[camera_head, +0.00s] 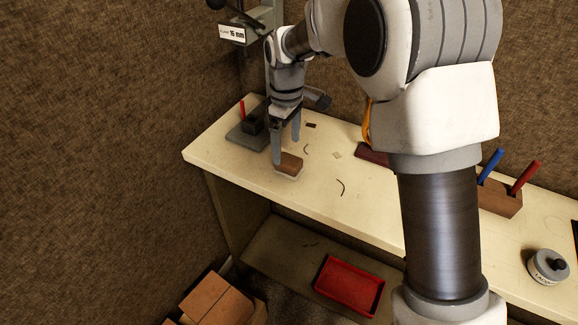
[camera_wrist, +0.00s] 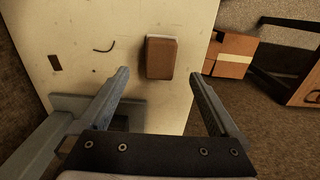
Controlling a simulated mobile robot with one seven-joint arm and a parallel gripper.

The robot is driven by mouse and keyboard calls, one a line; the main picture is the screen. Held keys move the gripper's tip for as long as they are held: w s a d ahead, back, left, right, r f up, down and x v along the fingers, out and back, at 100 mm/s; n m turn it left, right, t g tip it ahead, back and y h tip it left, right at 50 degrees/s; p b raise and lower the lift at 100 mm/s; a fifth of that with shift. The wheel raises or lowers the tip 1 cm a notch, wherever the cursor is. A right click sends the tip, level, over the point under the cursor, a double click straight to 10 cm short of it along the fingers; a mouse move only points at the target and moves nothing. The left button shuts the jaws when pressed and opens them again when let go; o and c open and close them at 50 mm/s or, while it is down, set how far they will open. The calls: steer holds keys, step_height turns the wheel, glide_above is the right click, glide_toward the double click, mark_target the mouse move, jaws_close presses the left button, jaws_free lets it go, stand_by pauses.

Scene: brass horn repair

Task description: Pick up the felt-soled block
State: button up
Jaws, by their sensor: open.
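The felt-soled block (camera_head: 290,163) is a small brown block with a pale layer along its bottom edge. It lies on the cream workbench (camera_head: 322,193), close to the front edge. In the wrist view the block (camera_wrist: 160,58) is ahead of the fingertips, roughly between their lines, with bench surface around it. My gripper (camera_head: 286,150) is open and empty, its fingers pointing down just above and behind the block. It also shows in the wrist view (camera_wrist: 160,75), fingers spread apart on either side, not touching the block.
A drill-press-like stand (camera_head: 249,137) with a dark grey base is left of the block. A wooden holder (camera_head: 499,199) with blue and red handles and a round grey tin (camera_head: 548,267) are at right. A red tray (camera_head: 349,285) sits on the lower shelf; cardboard boxes (camera_head: 216,299) stand below.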

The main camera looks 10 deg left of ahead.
mark_target(289, 159)
steer(key=f, duration=0.5)
steer(key=shift+s+d+f, duration=0.1)
steer(key=shift+d+f, duration=0.15)
steer(key=shift+f, duration=0.05)
steer(key=c, duration=1.5)
steer(key=shift+r, duration=0.2)
step_height(289, 159, up, 4)
steer(key=shift+r, duration=0.15)
steer(key=d+r, duration=0.2)
steer(key=d, duration=0.2)
steer(key=s+d+r, duration=0.1)
steer(key=d+r, duration=0.1)
steer(key=d, duration=0.1)
steer(key=d+r, duration=0.2)
steer(key=d, duration=0.2)
steer(key=shift+s+d+r, duration=0.2)
steer(key=shift+d, duration=0.15)
